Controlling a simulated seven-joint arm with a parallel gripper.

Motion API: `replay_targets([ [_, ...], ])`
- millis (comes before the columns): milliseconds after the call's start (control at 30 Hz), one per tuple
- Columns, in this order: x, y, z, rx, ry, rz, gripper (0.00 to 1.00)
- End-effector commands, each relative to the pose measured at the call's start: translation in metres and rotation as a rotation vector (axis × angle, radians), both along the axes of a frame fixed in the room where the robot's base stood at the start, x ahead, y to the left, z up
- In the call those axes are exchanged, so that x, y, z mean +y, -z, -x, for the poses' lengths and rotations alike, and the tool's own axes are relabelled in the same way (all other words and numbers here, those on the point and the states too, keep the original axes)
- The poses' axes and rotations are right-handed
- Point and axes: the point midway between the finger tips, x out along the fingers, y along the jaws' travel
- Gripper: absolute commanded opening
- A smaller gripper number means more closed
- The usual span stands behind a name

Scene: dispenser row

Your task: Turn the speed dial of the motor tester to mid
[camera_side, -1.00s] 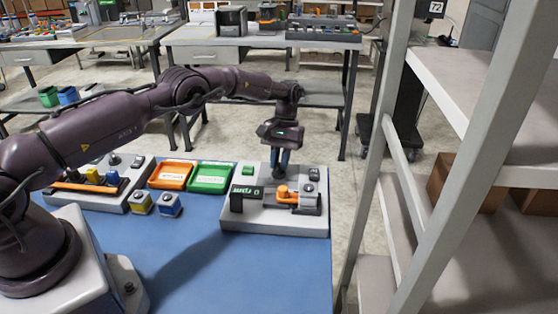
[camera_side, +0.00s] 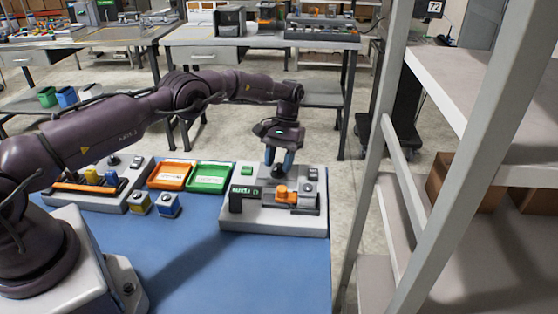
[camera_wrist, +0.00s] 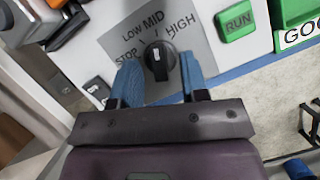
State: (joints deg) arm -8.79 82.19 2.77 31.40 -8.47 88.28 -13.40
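The motor tester (camera_side: 300,227) is a pale box at the right end of the blue table, with an orange motor part (camera_side: 283,193) and a small green-lettered display (camera_side: 246,191). Its black speed dial (camera_wrist: 158,62) shows in the wrist view on a grey plate marked STOP, LOW, MID and HIGH. The dial's white mark points up, roughly at the word MID. My gripper (camera_wrist: 161,79) is open, with one blue finger on each side of the dial and a visible gap to each. In the side view my gripper (camera_side: 279,163) hangs over the tester's back part.
A green RUN button (camera_wrist: 237,20) is beside the dial plate. Orange (camera_side: 170,176) and green (camera_side: 209,178) trays lie left of the tester, with two small boxes in front. A shelf rack (camera_side: 369,180) stands to the right. The front of the blue table is clear.

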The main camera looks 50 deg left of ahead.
Motion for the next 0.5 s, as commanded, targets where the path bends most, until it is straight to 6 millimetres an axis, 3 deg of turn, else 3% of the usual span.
replay_targets([
  [267,0.0,-0.001,-0.001,0.0,0.0,0.001,0.4],
  [500,0.004,-0.02,-0.009,-0.004,-0.001,0.0,0.4],
])
